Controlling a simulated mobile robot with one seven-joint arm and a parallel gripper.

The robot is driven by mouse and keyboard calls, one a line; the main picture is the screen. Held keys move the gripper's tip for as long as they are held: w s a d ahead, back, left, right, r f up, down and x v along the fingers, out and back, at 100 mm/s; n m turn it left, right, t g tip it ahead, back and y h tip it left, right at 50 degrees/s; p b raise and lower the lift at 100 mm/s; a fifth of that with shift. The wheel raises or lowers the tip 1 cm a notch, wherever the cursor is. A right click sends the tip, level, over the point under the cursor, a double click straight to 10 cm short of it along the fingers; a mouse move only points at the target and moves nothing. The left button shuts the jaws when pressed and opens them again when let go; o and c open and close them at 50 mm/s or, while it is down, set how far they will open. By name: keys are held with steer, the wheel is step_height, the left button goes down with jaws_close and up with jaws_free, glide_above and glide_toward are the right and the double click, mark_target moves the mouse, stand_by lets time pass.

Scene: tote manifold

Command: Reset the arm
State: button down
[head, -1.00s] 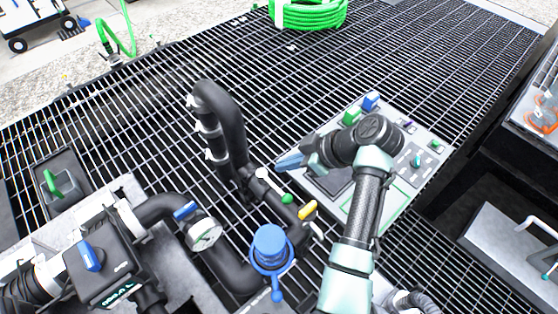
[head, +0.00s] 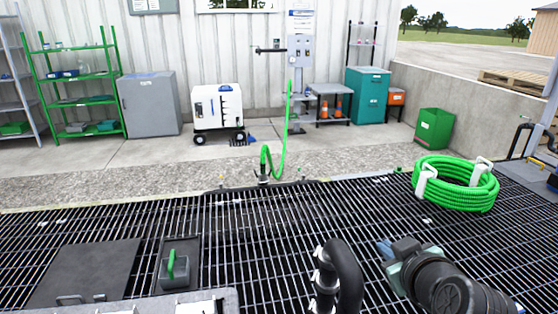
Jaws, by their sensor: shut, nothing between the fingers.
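My gripper (head: 386,249) shows in the head view at the lower right as a small blue-grey tip, pointing left and away from me. Its fingers are together with nothing held. My dark arm wrist and forearm stand behind it at the bottom right edge. The gripper is above the black floor grating (head: 230,240), to the right of a bent black pipe (head: 345,270) and apart from it. The lower part of my arm is out of view.
A coiled green hose (head: 456,186) lies on the grating beyond my arm. A grey hatch (head: 85,272) and a green-handled box (head: 174,268) are at the left. A white wheeled unit (head: 217,108), shelves (head: 78,85) and cabinets stand along the back wall.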

steer(key=s+a+r+m+t+h+p, duration=0.1)
steer(key=a+r+t, duration=0.35)
steer(key=r, duration=0.85)
steer(key=s+a+r+m+t+h+p, duration=0.1)
steer(key=a+r+t, duration=0.35)
steer(key=r, duration=0.75)
steer(key=s+a+r+m+t+y+p, duration=0.1)
steer(key=s+a+r+t, duration=0.2)
steer(key=s+a+r, duration=0.2)
steer(key=s+a+r+m+t+y+p, duration=0.1)
steer(key=s+a+r+t, duration=0.2)
steer(key=s+r, duration=0.7)
step_height(320, 180, up, 4)
steer(key=a, duration=0.2)
steer(key=shift+a+r, duration=0.2)
steer(key=shift+a, duration=0.2)
